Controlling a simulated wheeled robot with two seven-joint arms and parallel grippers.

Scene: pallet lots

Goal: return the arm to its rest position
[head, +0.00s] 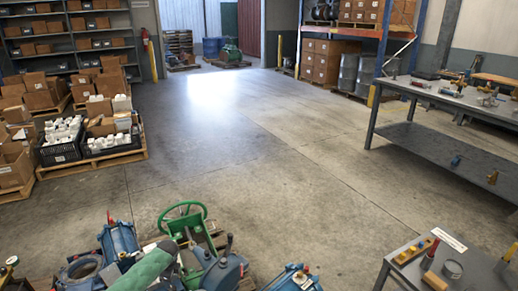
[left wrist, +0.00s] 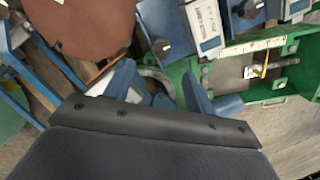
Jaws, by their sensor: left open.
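My left gripper (left wrist: 157,78) shows in the left wrist view, with its two blue fingers spread apart and nothing held between them. Behind the fingers are blue and green machine parts, including a green frame (left wrist: 240,65) at the right and a brown round disc (left wrist: 85,22) at the upper left. I cannot tell how far the fingers are from these parts. In the head view neither gripper shows. My right gripper is in neither view.
In the head view, machinery with a green handwheel (head: 183,219) sits on pallets at the bottom. A grey workbench (head: 440,97) stands at the right and a small grey table (head: 462,270) at the lower right. Laden pallets (head: 95,163) are at the left. The middle floor is clear.

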